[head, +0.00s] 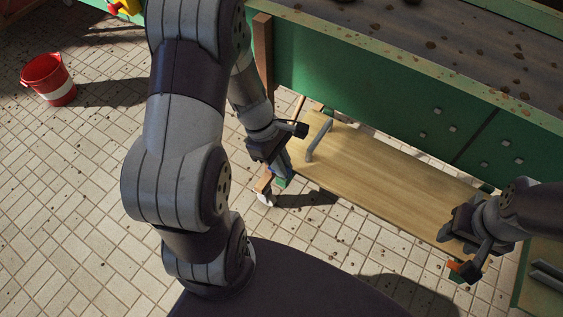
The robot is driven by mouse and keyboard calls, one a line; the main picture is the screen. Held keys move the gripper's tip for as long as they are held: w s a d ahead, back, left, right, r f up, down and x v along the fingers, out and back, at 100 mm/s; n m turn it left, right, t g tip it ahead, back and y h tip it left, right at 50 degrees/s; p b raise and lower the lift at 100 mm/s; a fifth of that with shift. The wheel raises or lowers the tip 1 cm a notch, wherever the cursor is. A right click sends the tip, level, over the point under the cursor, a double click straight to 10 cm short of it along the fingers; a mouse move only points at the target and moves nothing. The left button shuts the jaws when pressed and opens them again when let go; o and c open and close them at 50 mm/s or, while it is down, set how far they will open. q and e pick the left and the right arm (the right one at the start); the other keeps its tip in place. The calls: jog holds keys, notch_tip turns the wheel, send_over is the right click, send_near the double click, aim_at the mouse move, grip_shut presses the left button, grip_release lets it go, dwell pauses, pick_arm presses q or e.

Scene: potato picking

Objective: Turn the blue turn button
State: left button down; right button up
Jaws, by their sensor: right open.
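I cannot make out a blue turn button for certain. A small bluish-grey patch (284,164) shows beside my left gripper (287,150), but it is too small and dark to tell what it is. My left gripper is near the left end of the wooden board, by the corner of the green machine (350,90). Its jaws are partly hidden and dark, so their opening is unclear. My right gripper (468,262) is open at the board's right end, beside a small orange part (455,266). I cannot tell whether they touch.
The wooden board (385,180) with a grey handle (319,139) sits low against the machine. A dirty conveyor (450,45) runs along the top. A red and white bucket (47,79) stands on the tiled floor at left.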

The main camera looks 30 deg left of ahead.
dwell(0.3)
pick_arm(q)
jog(key=shift+r+m+g+p, duration=0.15)
jog(key=shift+m+g+p, duration=0.25)
jog(key=shift+m+p, duration=0.5)
jog(key=shift+m+g+p, duration=0.5)
jog(key=shift+m+p, duration=0.7)
jog(key=shift+p, duration=0.05)
jog(key=m+g+y+p, duration=0.1)
jog(key=m+p, duration=0.1)
jog(key=m, duration=0.1)
jog(key=m+p, duration=0.3)
jog(key=shift+w+d+g+y, duration=0.1)
jog(key=shift+d+g+y, duration=0.1)
jog(key=shift+g+y, duration=0.2)
jog(key=m+y+p, duration=0.1)
jog(key=m+p, duration=0.1)
jog(key=m, duration=0.1)
jog(key=shift+m+g, duration=0.3)
jog(key=shift+m, duration=0.1)
jog(key=shift+d+f+m+y+p, duration=0.1)
jog(key=shift+m+y+p, duration=0.35)
jog(key=shift+m, duration=0.5)
jog(key=shift+d+f+m+y+p, duration=0.1)
jog(key=shift+m+y+p, duration=0.35)
jog(key=shift+m, duration=0.5)
